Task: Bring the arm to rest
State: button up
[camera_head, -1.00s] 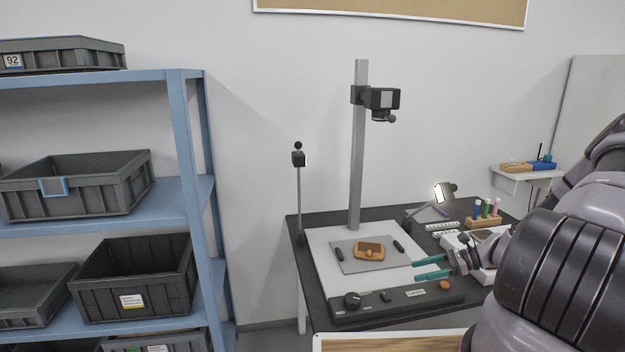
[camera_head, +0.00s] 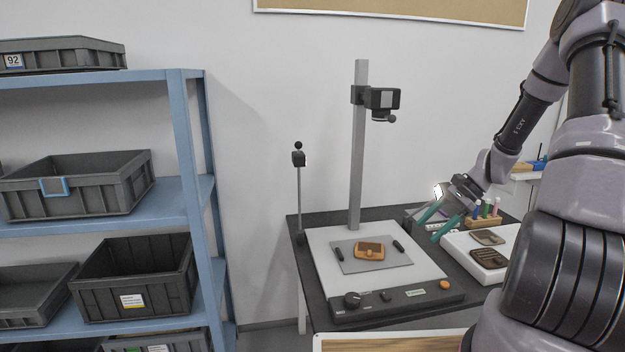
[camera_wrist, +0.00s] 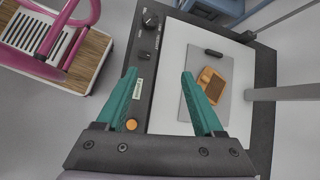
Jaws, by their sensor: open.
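My gripper (camera_head: 436,222) has teal fingers and is open and empty. In the head view it is above the right back part of the dark table (camera_head: 314,286), left of the pen holder. In the wrist view my gripper (camera_wrist: 164,104) spreads its two fingers over the copy stand's control edge, with nothing between them. An orange-brown sherd piece (camera_head: 369,252) lies on a grey plate (camera_head: 350,264) on the stand's white base, apart from the fingers. It also shows in the wrist view (camera_wrist: 208,78).
A camera post (camera_head: 359,150) rises from the stand. A white tray (camera_head: 462,247) holding dark sherds (camera_head: 487,238) is at right. Colored pens (camera_head: 486,209) stand behind it. A blue shelf (camera_head: 190,150) with grey bins is at left.

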jog(key=s+a+r+n+t+h, duration=0.1)
jog(key=s+r+n+h, duration=0.1)
jog(key=r, duration=0.5)
jog(key=s+a+r+n+h, duration=0.1)
jog(key=a+r+n, duration=0.1)
jog(key=r, duration=0.4)
jog(key=s+a+r+n+t+h, duration=0.1)
jog(key=s+a+r+n+t, duration=0.1)
jog(key=s+r, duration=0.6)
jog(key=s+a+r+n+t+h, duration=0.2)
jog(key=s+a+r+n+t, duration=0.1)
jog(key=s+r, duration=0.6)
notch_tip(320, 180, up, 3)
jog(key=shift+s+f+n+t, duration=0.1)
jog(key=shift+s+n+t, duration=0.2)
jog(key=shift+t, duration=0.4)
jog(key=shift+w+a, duration=0.1)
